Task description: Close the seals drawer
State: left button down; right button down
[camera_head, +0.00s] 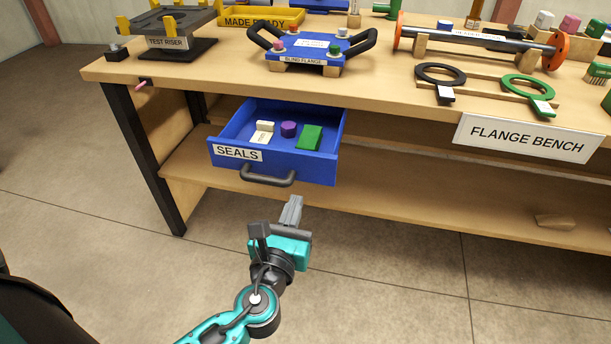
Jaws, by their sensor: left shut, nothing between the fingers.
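The blue seals drawer (306,167) stands pulled out from under the bench top, with a white SEALS label and a dark handle (268,176) on its front. Inside it lie cream blocks (263,132), a purple round piece (288,129) and a green block (310,137). My left gripper (292,206) is shut and empty. In the picture it is just below the drawer's front, to the right of the handle; a gap shows between them. My right gripper is not in view.
The flange bench (400,104) carries a blue blind flange plate (312,48), a test riser (168,41), a pipe with orange flange (480,42) and two rings. A lower shelf (400,203) runs beneath the drawer. The floor in front is clear.

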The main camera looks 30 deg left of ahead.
aim_at(309, 166)
pick_arm(q)
jog(key=x, duration=0.8)
jog(key=shift+w, duration=0.5)
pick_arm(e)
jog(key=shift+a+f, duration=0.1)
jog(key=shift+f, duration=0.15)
